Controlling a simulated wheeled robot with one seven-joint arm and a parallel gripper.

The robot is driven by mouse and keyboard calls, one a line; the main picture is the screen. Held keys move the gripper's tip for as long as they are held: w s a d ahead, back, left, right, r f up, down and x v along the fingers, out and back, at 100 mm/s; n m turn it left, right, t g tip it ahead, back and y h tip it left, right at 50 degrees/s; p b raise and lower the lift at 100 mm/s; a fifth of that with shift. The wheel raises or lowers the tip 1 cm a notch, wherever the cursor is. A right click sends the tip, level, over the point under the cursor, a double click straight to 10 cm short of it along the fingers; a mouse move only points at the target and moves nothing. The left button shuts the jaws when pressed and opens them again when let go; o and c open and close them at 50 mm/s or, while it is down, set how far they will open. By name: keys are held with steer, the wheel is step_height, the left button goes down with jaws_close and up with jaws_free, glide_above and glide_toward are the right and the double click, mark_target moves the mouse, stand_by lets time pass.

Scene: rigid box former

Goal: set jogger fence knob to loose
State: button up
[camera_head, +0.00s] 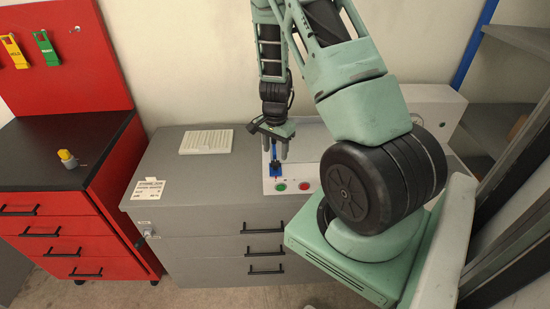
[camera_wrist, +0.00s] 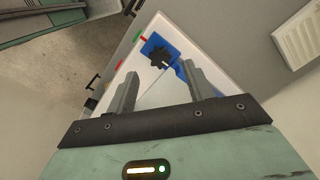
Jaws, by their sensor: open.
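The jogger fence knob is a black lobed knob (camera_wrist: 160,57) on a blue plate (camera_wrist: 152,42) in the wrist view. In the head view the blue part (camera_head: 275,170) stands on the white machine top (camera_head: 310,168), and the knob is too small to make out well. My gripper (camera_head: 276,152) points down just above the blue part. In the wrist view my gripper (camera_wrist: 160,69) is open, and the knob shows between and just beyond the fingertips. I see no contact with it. The knob's loose or tight marking cannot be read.
Green (camera_head: 281,187) and red (camera_head: 304,186) buttons sit on the machine's front edge. A white slatted block (camera_head: 206,141) and a printed label (camera_head: 148,188) lie on the grey cabinet (camera_head: 215,180). A red drawer unit (camera_head: 50,225) stands left, with a yellow-topped item (camera_head: 67,158).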

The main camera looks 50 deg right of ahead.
mark_target(275, 163)
steer(key=shift+f, duration=2.4)
steer(key=c, duration=1)
